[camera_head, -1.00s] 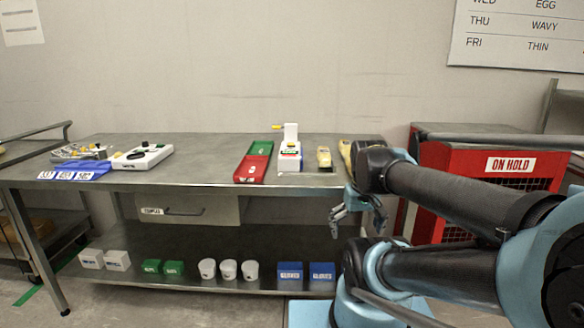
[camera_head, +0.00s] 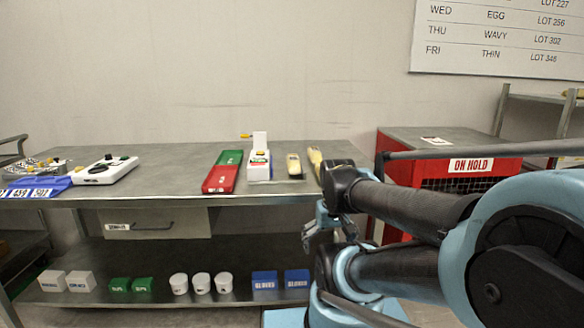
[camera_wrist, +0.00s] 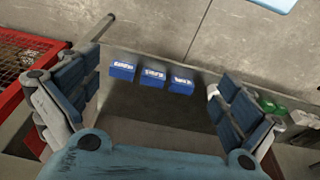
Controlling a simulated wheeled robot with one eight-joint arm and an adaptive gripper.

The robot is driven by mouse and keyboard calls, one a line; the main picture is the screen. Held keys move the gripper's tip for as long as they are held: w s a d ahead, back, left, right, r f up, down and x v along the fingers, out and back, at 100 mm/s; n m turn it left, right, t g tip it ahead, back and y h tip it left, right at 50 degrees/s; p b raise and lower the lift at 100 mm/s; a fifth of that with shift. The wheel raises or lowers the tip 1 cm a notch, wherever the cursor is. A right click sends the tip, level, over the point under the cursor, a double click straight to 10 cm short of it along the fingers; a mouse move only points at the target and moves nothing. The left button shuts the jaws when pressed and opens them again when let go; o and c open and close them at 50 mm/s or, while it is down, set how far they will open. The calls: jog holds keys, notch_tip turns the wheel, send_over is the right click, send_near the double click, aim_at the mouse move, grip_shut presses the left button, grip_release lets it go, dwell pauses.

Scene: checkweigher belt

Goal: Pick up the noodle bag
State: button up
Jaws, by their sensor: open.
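Two pale yellow, elongated packages lie at the right end of the steel table; the left one (camera_head: 294,165) has a dark mark, and the right one (camera_head: 315,160) is partly hidden by my arm. Either may be the noodle bag; I cannot read any print on them. My gripper (camera_head: 322,238) hangs below the tabletop edge, in front of the table's right end and apart from both packages. In the wrist view my gripper (camera_wrist: 160,92) has its fingers spread wide with nothing between them. No yellow package shows in that view.
The steel table (camera_head: 130,158) holds a white device (camera_head: 105,169), a red and green tray (camera_head: 222,174) and a white weigher-like unit (camera_head: 259,165). Blue boxes (camera_head: 265,281) and white cups stand on its lower shelf. A red ON HOLD cage (camera_head: 400,178) stands close right.

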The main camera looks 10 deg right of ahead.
jog(key=shift+c, duration=1.1)
notch_tip(320, 180, up, 2)
jog(key=shift+s+r, duration=0.1)
jog(key=c, duration=0.6)
notch_tip(320, 180, up, 31)
jog(key=g, duration=0.2)
send_over(293, 157)
jog(key=shift+m, duration=0.3)
jog(key=f, duration=1.2)
jog(key=shift+s+d+f, duration=0.15)
jog(key=shift+d+f, duration=0.1)
jog(key=shift+d, duration=0.05)
jog(key=shift+a+f, duration=0.15)
jog(key=shift+f, duration=1.15)
jog(key=shift+a+f, duration=0.1)
jog(key=shift+f, duration=1.2)
